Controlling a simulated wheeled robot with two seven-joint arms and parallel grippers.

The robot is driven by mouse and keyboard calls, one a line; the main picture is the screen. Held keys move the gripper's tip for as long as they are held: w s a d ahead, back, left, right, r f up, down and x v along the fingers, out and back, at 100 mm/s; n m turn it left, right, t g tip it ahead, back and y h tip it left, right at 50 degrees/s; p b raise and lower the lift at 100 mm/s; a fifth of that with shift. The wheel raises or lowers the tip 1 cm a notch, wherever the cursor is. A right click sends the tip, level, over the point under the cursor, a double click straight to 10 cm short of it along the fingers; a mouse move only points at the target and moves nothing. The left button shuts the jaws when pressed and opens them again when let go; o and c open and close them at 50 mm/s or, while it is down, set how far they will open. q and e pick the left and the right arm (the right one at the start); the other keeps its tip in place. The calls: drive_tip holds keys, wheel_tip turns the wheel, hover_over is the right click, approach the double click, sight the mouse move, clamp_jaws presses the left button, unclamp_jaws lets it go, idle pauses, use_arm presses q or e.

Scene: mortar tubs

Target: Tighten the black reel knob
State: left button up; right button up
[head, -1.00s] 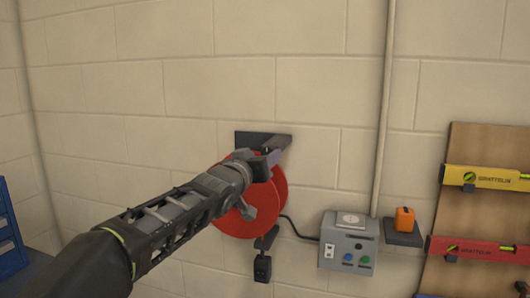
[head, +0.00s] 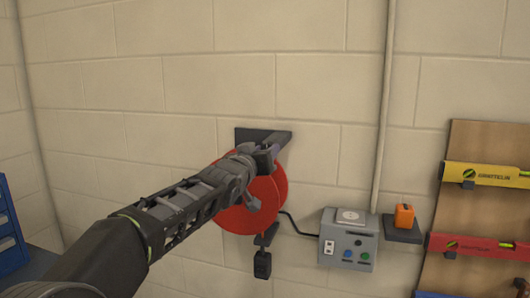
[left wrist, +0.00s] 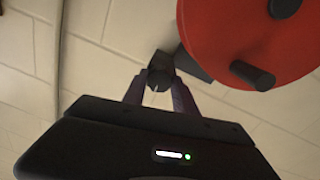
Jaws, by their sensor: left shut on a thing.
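The red cable reel (head: 252,215) hangs on the wall under a dark bracket (head: 256,135). In the head view my left gripper (head: 270,156) reaches in from the left to the reel's upper edge and hides the knob there. In the left wrist view the small black knob (left wrist: 160,66) sits beside the red reel (left wrist: 235,38), and my left gripper (left wrist: 157,92) has its fingertips closed on it. A black crank grip (left wrist: 253,75) stands out from the reel's face, apart from the fingers. My right gripper is not in view.
A black plug (head: 262,265) hangs below the reel. A cable runs to a grey control box (head: 348,240). An orange item (head: 404,217) sits on a small shelf right of it. A board with yellow (head: 485,176) and red (head: 478,246) levels stands at the right. The wall above is bare.

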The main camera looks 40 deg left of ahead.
use_arm(q)
clamp_jaws()
drive_tip(key=shift+m, duration=0.3)
drive_tip(key=m+b, duration=0.2)
drive_tip(key=m, duration=0.6)
drive_tip(key=m+g+b, duration=0.1)
drive_tip(key=m, duration=0.7)
drive_tip(key=shift+d+m+y+b, duration=0.15)
drive_tip(key=shift+m+y+b, duration=0.15)
drive_tip(key=shift+b, duration=0.05)
idle(0.4)
